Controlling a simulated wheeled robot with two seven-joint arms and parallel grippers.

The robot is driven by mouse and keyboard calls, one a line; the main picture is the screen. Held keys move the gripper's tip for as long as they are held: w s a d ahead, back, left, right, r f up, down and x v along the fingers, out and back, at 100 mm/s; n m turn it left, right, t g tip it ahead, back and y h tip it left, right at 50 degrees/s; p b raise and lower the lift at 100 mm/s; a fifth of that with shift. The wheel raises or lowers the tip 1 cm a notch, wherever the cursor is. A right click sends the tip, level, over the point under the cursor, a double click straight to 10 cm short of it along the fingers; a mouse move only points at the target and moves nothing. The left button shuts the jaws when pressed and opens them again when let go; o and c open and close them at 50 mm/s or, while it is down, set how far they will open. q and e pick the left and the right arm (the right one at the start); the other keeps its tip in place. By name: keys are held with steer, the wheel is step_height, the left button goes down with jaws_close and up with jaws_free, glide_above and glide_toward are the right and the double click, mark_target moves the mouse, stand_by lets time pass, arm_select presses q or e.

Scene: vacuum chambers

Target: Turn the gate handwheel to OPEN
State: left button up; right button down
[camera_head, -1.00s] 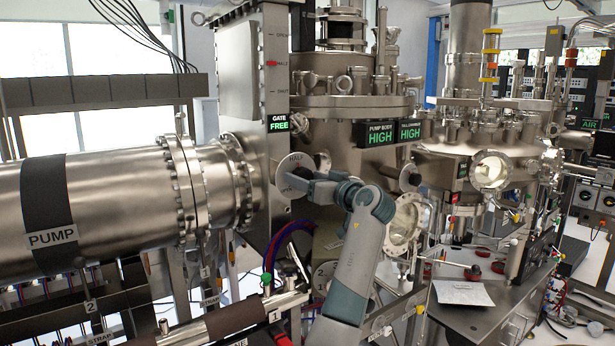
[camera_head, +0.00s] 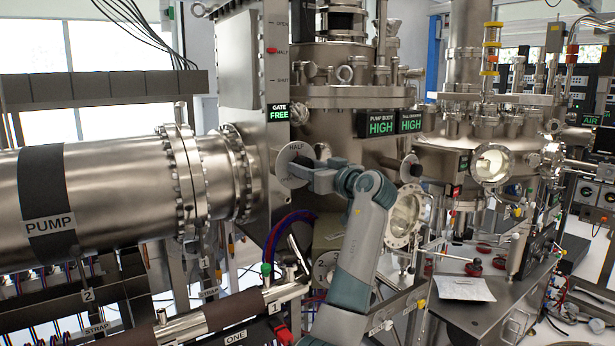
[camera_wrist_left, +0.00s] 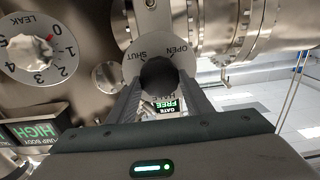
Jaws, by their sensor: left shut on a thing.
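The gate handwheel shows as a black knob (camera_wrist_left: 158,76) in front of a round metal dial plate (camera_wrist_left: 164,47) marked OPEN and SHUT in the left wrist view. In the head view the plate (camera_head: 295,152) shows the word HALF at its top. My left gripper (camera_head: 296,171) is shut on the knob; in the left wrist view its fingers (camera_wrist_left: 158,92) lie on either side of it. A red marker (camera_head: 270,51) on the gate housing is level with HALF, between OPEN and SHUT. The gate sign (camera_head: 279,112) reads FREE. My right gripper is not in view.
The large PUMP cylinder (camera_head: 100,200) lies left of the gate housing. A pump body sign (camera_head: 381,123) reads HIGH above my left arm. In the left wrist view a LEAK dial (camera_wrist_left: 40,48) is at the left. Hoses and pipes crowd the space below.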

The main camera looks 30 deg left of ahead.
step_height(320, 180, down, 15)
steer(key=b, duration=1.4)
arm_select(q)
steer(key=n+b, duration=0.1)
steer(key=n, duration=0.7)
steer(key=f+n+b, duration=0.1)
steer(key=n, duration=0.8)
steer(key=n+b, duration=0.2)
steer(key=n, duration=0.6)
steer(key=shift+s+f+n, duration=0.15)
steer(key=shift+s+n, duration=0.05)
steer(key=shift+n, duration=0.1)
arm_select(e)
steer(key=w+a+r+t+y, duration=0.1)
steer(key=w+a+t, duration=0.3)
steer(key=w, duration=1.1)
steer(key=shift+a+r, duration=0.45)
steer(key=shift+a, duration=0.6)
arm_select(q)
steer(key=o, duration=1.1)
steer(key=shift+c, duration=0.2)
steer(key=shift+s+d, duration=0.1)
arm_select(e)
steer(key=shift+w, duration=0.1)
